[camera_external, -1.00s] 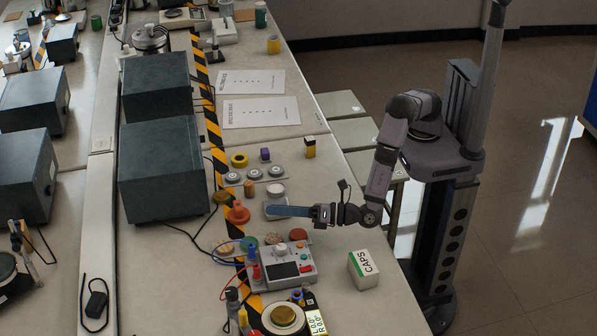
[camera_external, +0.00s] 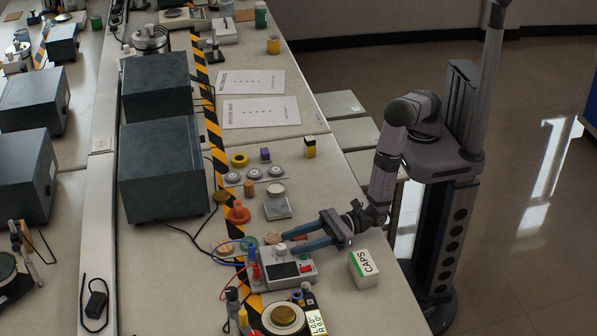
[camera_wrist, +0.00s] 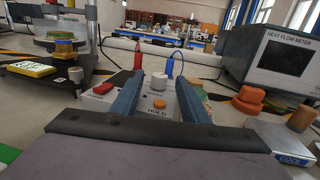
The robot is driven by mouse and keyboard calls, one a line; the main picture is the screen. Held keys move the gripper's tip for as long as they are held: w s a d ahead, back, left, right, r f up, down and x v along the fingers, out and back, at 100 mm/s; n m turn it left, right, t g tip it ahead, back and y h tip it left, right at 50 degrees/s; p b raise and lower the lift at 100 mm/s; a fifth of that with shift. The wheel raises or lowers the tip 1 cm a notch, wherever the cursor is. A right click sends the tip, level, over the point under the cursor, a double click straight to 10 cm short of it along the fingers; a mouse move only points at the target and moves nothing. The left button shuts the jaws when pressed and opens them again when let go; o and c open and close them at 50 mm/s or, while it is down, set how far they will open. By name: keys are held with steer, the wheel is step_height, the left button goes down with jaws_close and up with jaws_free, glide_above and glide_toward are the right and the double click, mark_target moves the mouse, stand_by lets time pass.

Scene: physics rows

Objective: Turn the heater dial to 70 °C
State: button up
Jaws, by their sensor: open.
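A control box (camera_external: 284,270) with a dark display, coloured buttons and red and blue leads sits at the bench's front. Its pale round knob (camera_external: 281,249) seems to be the heater dial; its scale is too small to read. My gripper (camera_external: 286,243) is open, its two long blue fingers reaching left over the box's back edge near the knob. In the wrist view, the pale knob (camera_wrist: 165,81) shows between the open fingers (camera_wrist: 159,79). An orange button (camera_wrist: 159,103) and the word HOLD are nearer. I cannot tell whether a finger touches the knob.
A small box with a round top (camera_external: 277,207), an orange stacked piece (camera_external: 238,213) and a CAPS box (camera_external: 363,270) stand nearby. A round-topped device (camera_external: 284,317) stands in front of the control box. Leads loop left of it.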

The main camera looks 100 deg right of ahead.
mark_target(282, 246)
steer(key=shift+w+a+p, duration=0.2)
steer(key=shift+w+p, duration=0.05)
steer(key=shift+w, duration=0.95)
steer(key=shift+w+a+p, duration=0.2)
steer(key=shift+w, duration=0.95)
jaws_close()
